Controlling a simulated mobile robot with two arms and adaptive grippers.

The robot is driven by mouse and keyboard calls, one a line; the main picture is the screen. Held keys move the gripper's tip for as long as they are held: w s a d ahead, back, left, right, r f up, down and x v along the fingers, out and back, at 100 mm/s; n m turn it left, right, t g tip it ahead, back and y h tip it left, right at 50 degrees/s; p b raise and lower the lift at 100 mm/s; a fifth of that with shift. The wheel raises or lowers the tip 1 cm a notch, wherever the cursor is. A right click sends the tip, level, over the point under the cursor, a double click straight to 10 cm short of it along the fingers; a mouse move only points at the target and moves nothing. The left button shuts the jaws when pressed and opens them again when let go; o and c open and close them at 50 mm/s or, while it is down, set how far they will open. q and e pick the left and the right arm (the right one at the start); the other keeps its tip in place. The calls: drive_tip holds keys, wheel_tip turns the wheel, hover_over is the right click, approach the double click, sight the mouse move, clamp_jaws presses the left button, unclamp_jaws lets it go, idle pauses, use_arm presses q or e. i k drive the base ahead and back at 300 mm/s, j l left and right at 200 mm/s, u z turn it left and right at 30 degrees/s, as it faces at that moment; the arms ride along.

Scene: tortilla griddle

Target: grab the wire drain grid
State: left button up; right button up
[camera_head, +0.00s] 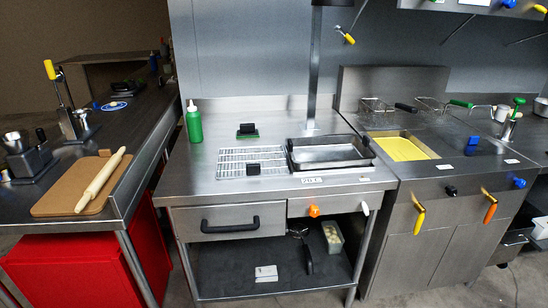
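The wire drain grid (233,160) is a pale, slatted metal rectangle. It lies flat on the middle steel counter (210,186), left of a dark rectangular pan (330,163) and close to it. A small black block (253,169) shows over the front middle of the grid and hides a little of it. Neither of my grippers is in view, so nothing of mine shows near the grid.
A green bottle (194,124) and a black-and-green item (247,131) stand behind the grid. A metal post (313,80) rises behind the pan. A fryer with yellow oil (403,149) is at right. A rolling pin (100,182) lies on a board at left.

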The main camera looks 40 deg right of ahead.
sight(253, 170)
drive_tip(key=z, duration=1)
